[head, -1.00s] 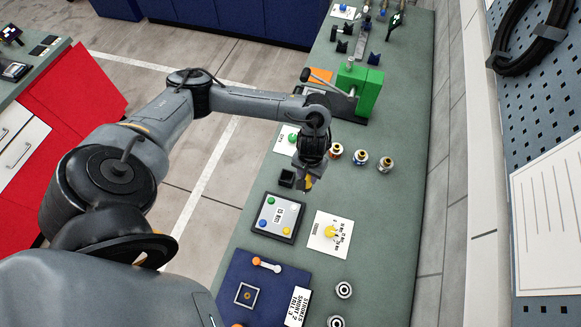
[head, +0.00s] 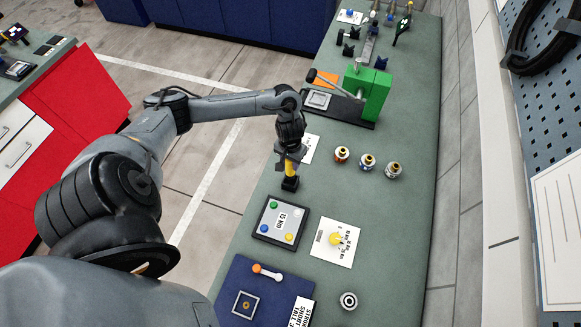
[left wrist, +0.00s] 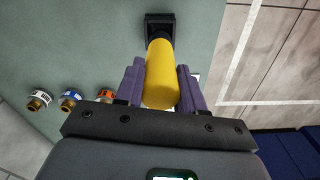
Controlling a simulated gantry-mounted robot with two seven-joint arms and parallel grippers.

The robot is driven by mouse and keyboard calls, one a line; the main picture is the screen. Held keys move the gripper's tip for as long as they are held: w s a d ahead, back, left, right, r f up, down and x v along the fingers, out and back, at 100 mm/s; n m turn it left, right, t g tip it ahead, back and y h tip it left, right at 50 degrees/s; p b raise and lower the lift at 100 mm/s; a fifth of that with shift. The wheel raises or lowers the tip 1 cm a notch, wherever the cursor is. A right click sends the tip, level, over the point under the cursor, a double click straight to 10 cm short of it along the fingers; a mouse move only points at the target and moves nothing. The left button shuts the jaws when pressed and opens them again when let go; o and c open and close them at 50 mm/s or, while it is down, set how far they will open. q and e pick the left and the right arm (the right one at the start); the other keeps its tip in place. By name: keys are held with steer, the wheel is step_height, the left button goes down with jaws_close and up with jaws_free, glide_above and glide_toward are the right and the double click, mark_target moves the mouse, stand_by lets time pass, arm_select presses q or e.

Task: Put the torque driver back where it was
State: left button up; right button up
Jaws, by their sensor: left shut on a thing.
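The torque driver (head: 290,167) has a yellow handle, which also shows in the left wrist view (left wrist: 160,75). My left gripper (head: 291,154) is shut on this handle, with a purple finger on each side in the left wrist view (left wrist: 160,88). The driver points down at the small black block holder (head: 289,184), also in the left wrist view (left wrist: 158,22). Its lower end meets the block in both pictures. I cannot tell how deep it sits in the block. My right gripper is not in view.
A pad with coloured dots (head: 281,220) and a white card with a yellow knob (head: 335,241) lie nearer. Several banded fittings (head: 367,161) stand to the right. A green fixture with a lever (head: 369,92) stands behind. The mat right of the holder is clear.

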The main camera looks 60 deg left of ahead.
arm_select(q)
step_height(320, 180, down, 4)
steer(key=shift+r, duration=0.2)
steer(key=shift+f, duration=0.2)
steer(key=o, duration=1.1)
steer(key=shift+c, duration=0.2)
